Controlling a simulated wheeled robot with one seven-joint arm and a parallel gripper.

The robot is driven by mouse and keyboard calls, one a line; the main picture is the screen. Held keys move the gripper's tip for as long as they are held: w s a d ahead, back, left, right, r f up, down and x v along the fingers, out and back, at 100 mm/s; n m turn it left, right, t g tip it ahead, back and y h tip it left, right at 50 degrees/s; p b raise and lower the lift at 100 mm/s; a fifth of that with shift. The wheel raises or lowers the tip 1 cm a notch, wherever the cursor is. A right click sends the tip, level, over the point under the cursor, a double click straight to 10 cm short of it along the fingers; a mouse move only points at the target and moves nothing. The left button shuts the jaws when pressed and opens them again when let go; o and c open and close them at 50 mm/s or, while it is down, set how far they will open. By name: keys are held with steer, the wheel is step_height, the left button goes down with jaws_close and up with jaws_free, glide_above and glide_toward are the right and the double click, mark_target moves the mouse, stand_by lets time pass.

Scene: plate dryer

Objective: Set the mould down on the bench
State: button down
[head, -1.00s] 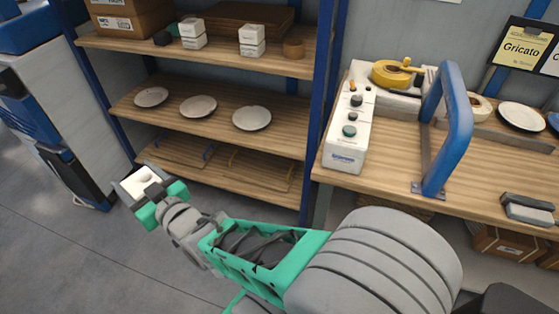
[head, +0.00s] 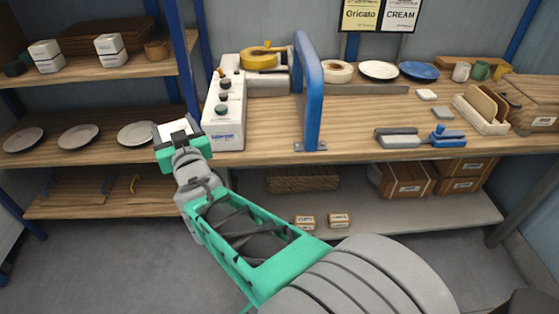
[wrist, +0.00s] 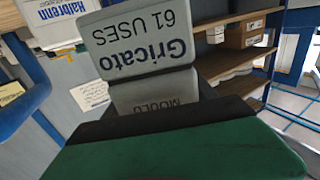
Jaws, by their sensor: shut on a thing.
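The mould (head: 173,127) is a pale block held at the end of my arm, left of the bench's near-left corner in the head view. In the wrist view the mould (wrist: 140,38) fills the upper middle, and its grey faces read "Gricato 61 USES" and "MOULD", upside down. My gripper (head: 180,140) is shut on it; its dark pads and green body cover the lower part of the wrist view. The bench (head: 350,117) has a wooden top and spans the middle and right of the head view. The mould's underside is hidden.
A white control box (head: 224,112) and a blue arched frame (head: 311,95) stand at the bench's left. Blue-handled tools (head: 420,138) lie at the front edge. Bare wood shows between frame and tools. Shelves with plates (head: 78,137) stand at left.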

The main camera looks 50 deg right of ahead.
steer(key=s+d+r+m+g+h+b, duration=0.1)
steer(key=s+d+m+g+h+b, duration=0.15)
steer(key=d, duration=0.65)
steer(key=s+d+r+m+g+h+b, duration=0.1)
steer(key=s+d+m+g+h+b, duration=0.2)
steer(key=d, duration=0.6)
steer(key=shift+n+t+h, duration=0.25)
steer(key=shift+t+h, duration=0.1)
steer(key=shift+t, duration=0.1)
steer(key=shift+s+d+f, duration=0.6)
steer(key=shift+d+f, duration=1.45)
steer(key=shift+s+d+f, duration=0.6)
steer(key=shift+d+f, duration=1.45)
steer(key=shift+f, duration=0.05)
steer(key=shift+s+d+f, duration=0.6)
steer(key=shift+d+f, duration=1.45)
steer(key=shift+f+b, duration=0.2)
steer(key=shift+b, duration=0.15)
steer(key=c, duration=0.6)
jaws_free()
steer(key=shift+f, duration=0.1)
